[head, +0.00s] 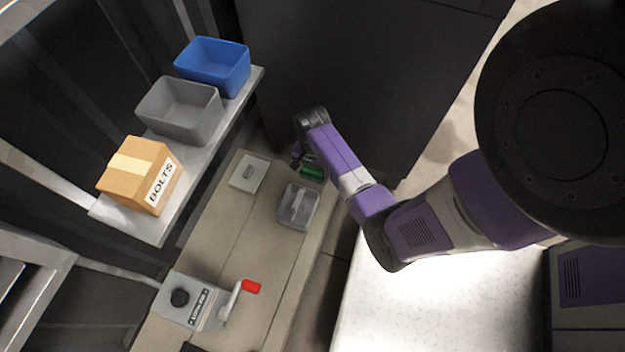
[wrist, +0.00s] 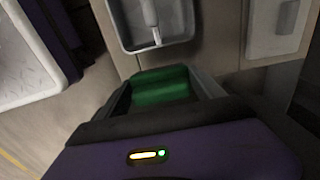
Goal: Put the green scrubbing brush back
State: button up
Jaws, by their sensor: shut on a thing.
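The green scrubbing brush (head: 312,171) is at the far right end of the bench, partly hidden by my arm in the head view. My gripper (head: 300,158) is shut on it. In the wrist view the green brush (wrist: 161,86) lies between the two fingers of my gripper (wrist: 163,98). A grey tray (head: 298,207) is just in front of the brush, with a light handle-like thing in it. The tray also shows in the wrist view (wrist: 128,42), beyond the brush and apart from it. Whether the brush touches the bench cannot be told.
A pale plate with a grey knob (head: 248,172) lies left of the tray. A box with a red-handled crank (head: 195,300) sits at the near end of the bench (head: 222,232). A shelf at left holds a BOLTS carton (head: 140,175), a grey bin (head: 180,110) and a blue bin (head: 213,66).

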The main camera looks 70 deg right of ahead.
aim_at(313, 178)
jog(key=shift+f+b, duration=1.1)
jog(key=shift+f, duration=1.15)
jog(key=shift+f, duration=0.1)
jog(key=shift+f, duration=0.15)
jog(key=o, duration=1.3)
